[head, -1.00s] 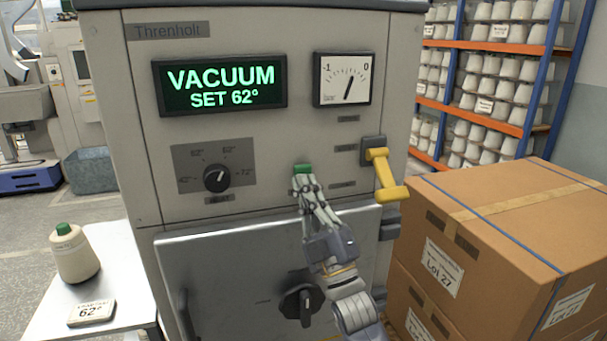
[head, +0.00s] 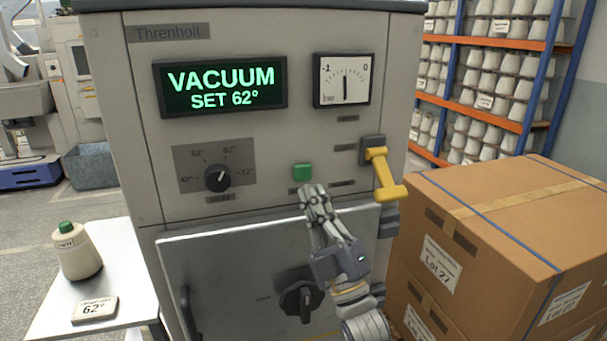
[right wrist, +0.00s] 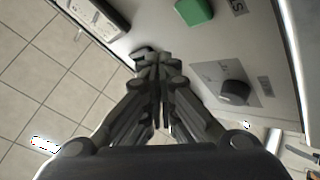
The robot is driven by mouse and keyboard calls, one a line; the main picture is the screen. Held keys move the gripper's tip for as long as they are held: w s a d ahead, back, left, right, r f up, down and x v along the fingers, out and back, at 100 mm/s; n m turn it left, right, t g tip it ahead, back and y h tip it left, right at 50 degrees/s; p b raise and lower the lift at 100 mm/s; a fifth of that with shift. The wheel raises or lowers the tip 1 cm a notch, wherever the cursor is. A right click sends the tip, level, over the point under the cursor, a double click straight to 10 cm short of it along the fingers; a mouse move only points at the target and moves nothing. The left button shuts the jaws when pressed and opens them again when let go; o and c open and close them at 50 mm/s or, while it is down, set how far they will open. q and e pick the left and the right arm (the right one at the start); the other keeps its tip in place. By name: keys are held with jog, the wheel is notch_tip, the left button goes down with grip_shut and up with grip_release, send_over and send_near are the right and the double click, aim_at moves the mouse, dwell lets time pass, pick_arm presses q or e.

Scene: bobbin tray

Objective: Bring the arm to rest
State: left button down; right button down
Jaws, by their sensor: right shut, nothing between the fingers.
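My right gripper (head: 313,190) is shut and empty in front of the grey machine (head: 260,150), just below its green button (head: 303,171) and apart from it. In the right wrist view the shut fingers (right wrist: 158,62) show in the middle, with the green button (right wrist: 193,11) beyond them at the top. The machine's display (head: 221,86) reads "VACUUM SET 62°". The dial (head: 217,178) is left of the button. My left gripper is not in view.
A yellow lever (head: 384,174) sticks out right of the button. The steel door (head: 215,270) has a black knob (head: 301,295), partly behind my arm. Stacked cartons (head: 500,230) stand at right. A side table (head: 120,262) at left holds a cone (head: 77,252) and a "62°" plate (head: 95,309).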

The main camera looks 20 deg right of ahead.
jog(key=s+d+f+m+g+h, duration=0.1)
jog(key=s+f+m+g+h, duration=0.25)
jog(key=f, duration=0.75)
jog(key=d+f+m+g+h, duration=0.15)
jog(key=f+m+g, duration=0.25)
jog(key=f+g, duration=0.55)
jog(key=s+d+f+m+g+h, duration=0.1)
jog(key=s+f+m+g, duration=0.3)
jog(key=s+f, duration=0.75)
jog(key=s+d+f+m+g, duration=0.15)
jog(key=s+f+g, duration=0.55)
jog(key=s, duration=0.8)
notch_tip(320, 180, down, 27)
jog(key=s, duration=0.2)
jog(key=s+d+f+g, duration=0.1)
jog(key=s+d+f, duration=0.1)
jog(key=s+f, duration=1.4)
jog(key=shift+s+h, duration=0.3)
